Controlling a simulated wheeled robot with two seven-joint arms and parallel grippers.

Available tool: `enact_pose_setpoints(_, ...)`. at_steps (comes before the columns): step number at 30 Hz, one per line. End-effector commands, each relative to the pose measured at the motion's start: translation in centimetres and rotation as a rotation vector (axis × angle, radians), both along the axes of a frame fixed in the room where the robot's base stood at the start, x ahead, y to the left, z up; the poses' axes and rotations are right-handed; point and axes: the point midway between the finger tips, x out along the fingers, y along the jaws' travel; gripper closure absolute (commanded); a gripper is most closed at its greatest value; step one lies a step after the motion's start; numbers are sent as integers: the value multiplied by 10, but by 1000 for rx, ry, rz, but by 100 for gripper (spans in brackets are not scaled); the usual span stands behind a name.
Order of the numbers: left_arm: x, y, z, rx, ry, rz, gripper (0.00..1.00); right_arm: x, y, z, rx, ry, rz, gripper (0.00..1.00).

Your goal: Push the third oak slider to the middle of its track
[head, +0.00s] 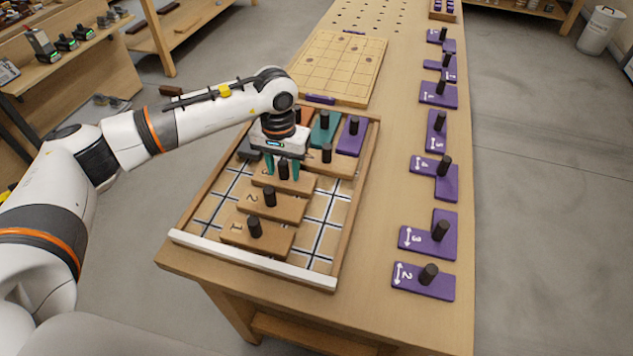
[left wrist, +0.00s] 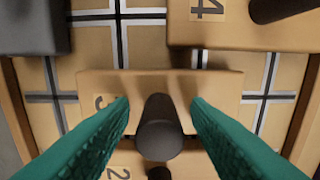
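The third oak slider (head: 307,183) lies in the tray, behind sliders 2 (head: 285,207) and 1 (head: 270,240). In the left wrist view the third slider (left wrist: 218,90) shows its number 3, partly covered by a finger, and bare track on both sides. Its dark peg (left wrist: 160,128) stands upright between my left gripper's teal fingers. My left gripper (head: 282,176) is open around the peg, with a gap on each side in the left wrist view (left wrist: 160,105). My right gripper is out of view.
Slider 4 (left wrist: 240,28) lies just behind, toward the right. A dark grey block (left wrist: 32,28) sits at the back left. Several purple pegged pieces (head: 425,285) line the bench's right side.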

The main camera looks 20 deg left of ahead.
Motion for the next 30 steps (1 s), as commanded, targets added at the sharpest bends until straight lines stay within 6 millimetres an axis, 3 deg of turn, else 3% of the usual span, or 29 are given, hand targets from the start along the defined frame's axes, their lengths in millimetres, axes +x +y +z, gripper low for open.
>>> enact_pose_setpoints(8,0,0,5,0,-1,0,56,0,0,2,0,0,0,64)
enact_pose_setpoints(30,1,0,57,-1,-2,1,56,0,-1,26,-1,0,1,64)
